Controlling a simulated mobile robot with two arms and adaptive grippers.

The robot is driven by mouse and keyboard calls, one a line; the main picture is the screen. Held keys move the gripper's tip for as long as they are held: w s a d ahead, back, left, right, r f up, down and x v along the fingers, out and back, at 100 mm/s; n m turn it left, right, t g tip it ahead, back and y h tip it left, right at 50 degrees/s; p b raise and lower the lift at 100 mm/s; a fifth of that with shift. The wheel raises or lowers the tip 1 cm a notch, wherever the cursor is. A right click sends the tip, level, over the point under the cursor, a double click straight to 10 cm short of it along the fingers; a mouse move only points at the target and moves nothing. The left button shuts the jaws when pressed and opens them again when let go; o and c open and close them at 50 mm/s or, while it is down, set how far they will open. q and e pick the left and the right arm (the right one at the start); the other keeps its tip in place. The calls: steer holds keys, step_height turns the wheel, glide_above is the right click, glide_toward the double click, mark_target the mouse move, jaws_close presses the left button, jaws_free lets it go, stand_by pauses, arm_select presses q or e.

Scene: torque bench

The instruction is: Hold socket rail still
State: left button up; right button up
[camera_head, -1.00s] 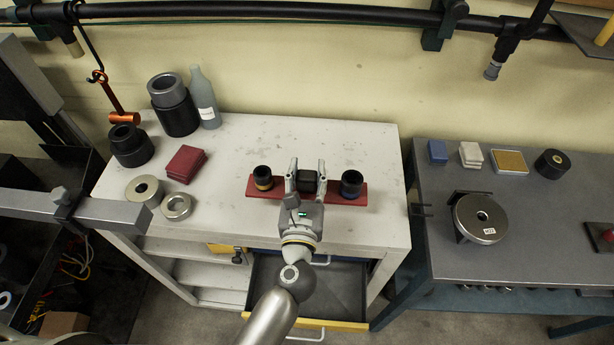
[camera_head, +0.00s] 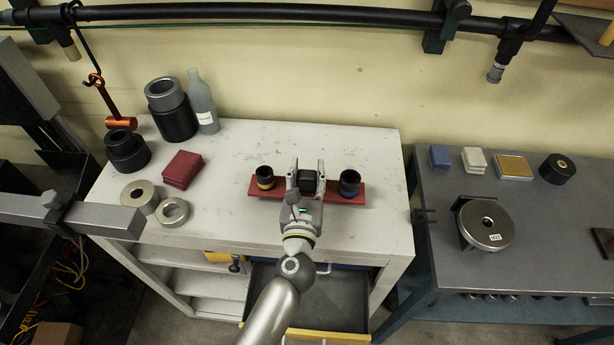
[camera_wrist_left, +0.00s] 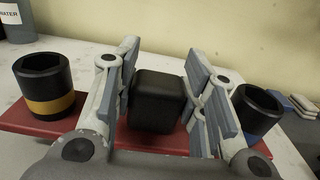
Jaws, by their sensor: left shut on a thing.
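The red socket rail (camera_head: 332,194) lies flat on the white cabinet top. A black socket with a yellow band (camera_head: 265,178) stands at its left end, and a black socket with a blue band (camera_head: 349,184) at its right end. A black block (camera_head: 306,181) sits mid-rail between them; it also shows in the left wrist view (camera_wrist_left: 157,98). My left gripper (camera_head: 306,170) is shut on this block, one finger at each side. The gripper body hides the near middle of the rail. My right gripper is not in view.
Red blocks (camera_head: 182,169), steel rings (camera_head: 172,211), a large dark socket (camera_head: 172,110) and a grey bottle (camera_head: 202,103) stand left on the cabinet top. An open drawer (camera_head: 335,300) is below. The top right of the rail is clear.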

mark_target(308, 175)
arm_select(q)
steer(key=shift+w+f+b, duration=0.4)
steer(key=shift+w, duration=0.2)
steer(key=shift+w+f+b, duration=0.35)
steer(key=shift+w+f, duration=0.05)
steer(key=shift+w, duration=0.2)
steer(key=shift+f+b, duration=0.55)
stand_by(0.8)
steer(key=shift+r, duration=0.25)
stand_by(1.2)
steer(key=o, duration=1.4)
steer(key=shift+s+f, duration=0.15)
steer(key=shift+s, duration=0.05)
steer(key=shift+c, duration=0.2)
